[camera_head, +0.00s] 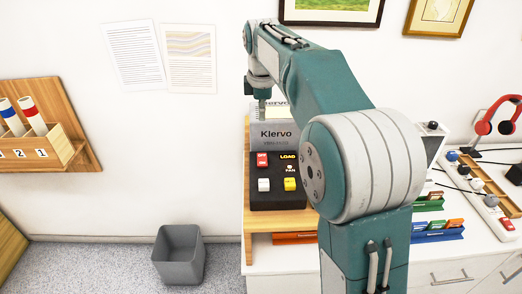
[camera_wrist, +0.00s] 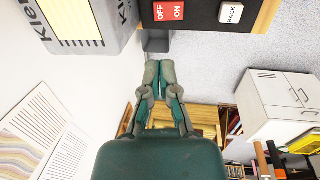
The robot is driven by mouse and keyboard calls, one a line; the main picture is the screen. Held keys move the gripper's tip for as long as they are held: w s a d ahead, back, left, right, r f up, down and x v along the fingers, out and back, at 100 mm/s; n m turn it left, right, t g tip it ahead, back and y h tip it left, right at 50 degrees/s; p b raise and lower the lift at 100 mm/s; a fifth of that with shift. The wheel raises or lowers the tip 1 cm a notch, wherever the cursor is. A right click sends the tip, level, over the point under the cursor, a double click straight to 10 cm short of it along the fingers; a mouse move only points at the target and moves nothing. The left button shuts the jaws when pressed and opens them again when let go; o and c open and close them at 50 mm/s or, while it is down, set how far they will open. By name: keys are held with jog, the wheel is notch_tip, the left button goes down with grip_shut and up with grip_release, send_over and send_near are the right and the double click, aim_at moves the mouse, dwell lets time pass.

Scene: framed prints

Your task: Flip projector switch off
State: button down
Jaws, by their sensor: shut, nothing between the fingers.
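The projector is a grey box (camera_head: 300,145) marked Klervo on a wooden-topped stand. Its black control panel (camera_head: 276,171) faces me, with a red switch (camera_head: 262,160) at upper left, a white button (camera_head: 264,185) and a yellow button (camera_head: 290,184) below. In the wrist view the red switch (camera_wrist: 169,11) reads OFF and ON beside a white BACK button (camera_wrist: 231,13); which side is pressed I cannot tell. My gripper (camera_wrist: 160,64) is shut and empty, apart from the switch in that view. In the head view it points down at the projector's top left, its tips hard to make out.
A grey bin (camera_head: 179,255) stands on the floor left of the stand. A wooden rack with numbered tubes (camera_head: 38,145) hangs on the left wall. Right of my arm are red headphones (camera_head: 497,116) and a white power strip (camera_head: 486,205). Floor around the bin is clear.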

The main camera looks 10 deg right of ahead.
aim_at(261, 159)
jog(key=f, duration=0.4)
jog(key=w+f, duration=0.1)
jog(key=f, duration=0.4)
jog(key=w+f, duration=0.1)
jog(key=f, duration=0.3)
jog(key=shift+d+f, duration=0.1)
jog(key=shift+f, duration=0.3)
jog(key=shift+w+f, duration=0.15)
jog(key=shift+f, duration=0.2)
jog(key=shift+s+r, duration=0.25)
jog(key=shift+s, duration=0.55)
jog(key=shift+r, duration=0.15)
